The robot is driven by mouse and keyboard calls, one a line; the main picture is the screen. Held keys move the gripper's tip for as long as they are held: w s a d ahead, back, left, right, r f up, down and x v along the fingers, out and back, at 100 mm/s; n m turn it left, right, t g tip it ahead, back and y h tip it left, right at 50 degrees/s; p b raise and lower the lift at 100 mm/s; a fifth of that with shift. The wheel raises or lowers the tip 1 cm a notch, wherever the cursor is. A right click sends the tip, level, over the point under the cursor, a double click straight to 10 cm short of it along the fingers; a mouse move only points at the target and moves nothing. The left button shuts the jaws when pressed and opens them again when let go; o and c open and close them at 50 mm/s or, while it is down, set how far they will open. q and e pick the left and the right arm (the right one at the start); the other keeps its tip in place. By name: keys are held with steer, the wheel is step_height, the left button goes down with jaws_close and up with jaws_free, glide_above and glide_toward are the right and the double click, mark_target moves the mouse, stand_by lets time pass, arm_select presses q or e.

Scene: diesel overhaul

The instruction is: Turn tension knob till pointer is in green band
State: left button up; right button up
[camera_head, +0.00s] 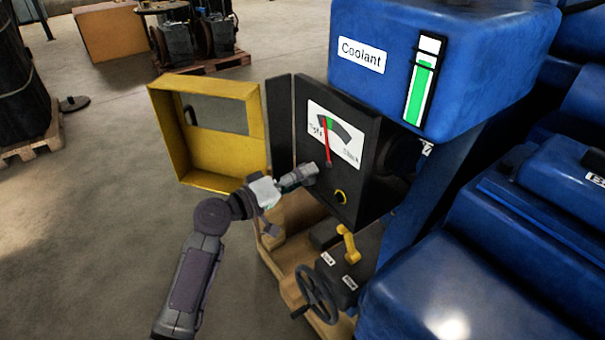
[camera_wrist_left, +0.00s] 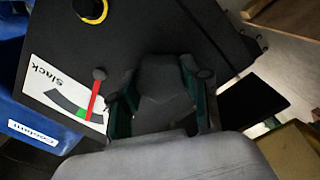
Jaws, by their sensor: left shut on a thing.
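The gauge (camera_head: 348,146) is a white plate on a black panel, marked Tight at left and Slack at right, and also shows in the left wrist view (camera_wrist_left: 46,82). Its red pointer (camera_head: 327,147) stands nearly upright, leaning slightly to the Tight side. The tip lies at or beside the Tight-side edge of the small green band (camera_wrist_left: 82,113); I cannot tell whether it is inside. My left gripper (camera_head: 312,174) is at the panel's lower left, below the pointer. In the left wrist view its fingers are shut around the dark tension knob (camera_wrist_left: 165,80). The gripper hides the knob in the head view.
A yellow-ringed black button (camera_head: 340,197) sits right of the gripper. A yellow open frame (camera_head: 168,135) stands left of the panel. Below are a black handwheel (camera_head: 317,296) and a yellow lever (camera_head: 349,243). A blue Coolant tank (camera_head: 460,60) overhangs.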

arm_select(q)
steer(key=n+p, duration=0.1)
steer(key=n, duration=0.3)
steer(key=shift+p, duration=0.4)
steer(key=shift+n+p, duration=0.7)
steer(key=shift+n, duration=1)
steer(key=o, duration=1.1)
steer(key=shift+o, duration=0.2)
steer(key=v, duration=1.2)
